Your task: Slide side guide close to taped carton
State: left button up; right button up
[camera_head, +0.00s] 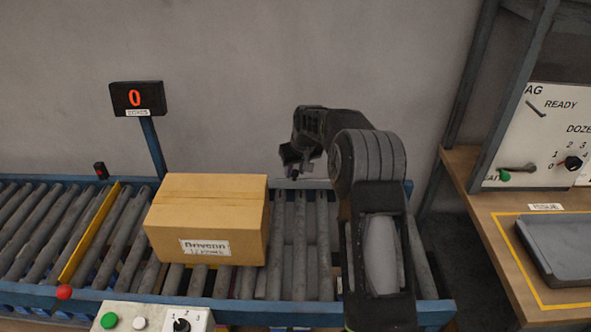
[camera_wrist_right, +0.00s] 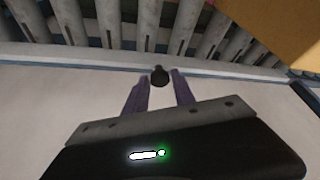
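The carton (camera_head: 205,218), a closed brown box with a white label, sits on the roller conveyor (camera_head: 300,245); its edge shows at the top right of the right wrist view (camera_wrist_right: 280,28). A pale rail (camera_wrist_right: 100,57) runs along the conveyor's far side with a dark round knob (camera_wrist_right: 160,76); this looks like the side guide, apart from the carton. My right gripper (camera_head: 291,172) is over the far rail, right of the carton. In the wrist view its fingers (camera_wrist_right: 160,88) are apart, with the knob between or just beyond the tips; contact cannot be told. My left gripper is out of view.
A yellow bar (camera_head: 90,235) crosses the rollers left of the carton, with a red knob (camera_head: 64,292) at its near end. A counter display (camera_head: 136,98) reading 0 stands behind. A control box (camera_head: 150,318) is in front. A wooden bench (camera_head: 480,205) with a grey tray (camera_head: 565,245) is at right.

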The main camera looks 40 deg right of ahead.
grip_shut()
dwell(1.0)
